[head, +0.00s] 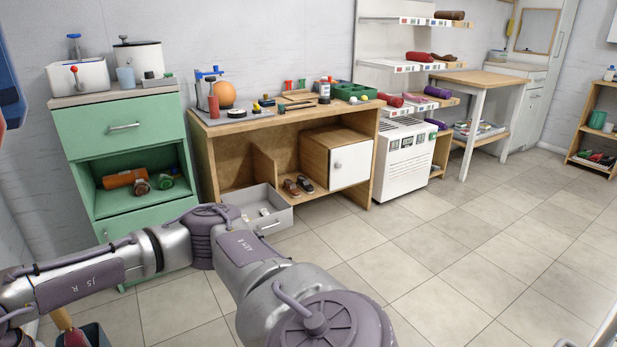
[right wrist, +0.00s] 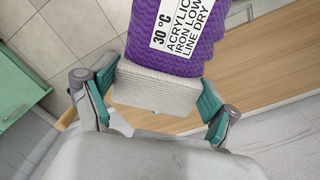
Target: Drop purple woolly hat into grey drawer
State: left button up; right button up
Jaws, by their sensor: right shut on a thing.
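The purple woolly hat (right wrist: 205,28) fills the top of the right wrist view. It has a white care label on it and a pale ribbed band (right wrist: 158,84) at its near end. My right gripper (right wrist: 156,92) is shut on this band, with a green-padded finger on each side. The grey drawer (head: 275,221) stands pulled open at the lower left of the wooden workbench in the head view, with small pale items inside. An arm of mine passes in front of its left part. The hat and my right gripper do not show in the head view. My left gripper is not in view.
The wooden workbench (head: 285,122) carries tools, an orange ball and a green tray (head: 355,92). Shoes (head: 298,186) lie on its lower shelf, right of the drawer. A green cabinet (head: 125,122) stands on the left. The tiled floor (head: 430,260) is clear to the right.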

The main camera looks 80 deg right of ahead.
aim_at(253, 217)
jog(key=i+l+z, duration=0.1)
jog(key=l+z, duration=0.2)
jog(key=l, duration=0.15)
jog(key=i+l+z, duration=0.15)
jog(key=l+z, duration=0.15)
jog(key=l, duration=0.15)
jog(key=i+l+z, duration=0.15)
jog(key=l+z, duration=0.15)
jog(key=l, duration=0.15)
jog(key=i+l+z, duration=0.5)
jog(key=l+z, duration=0.15)
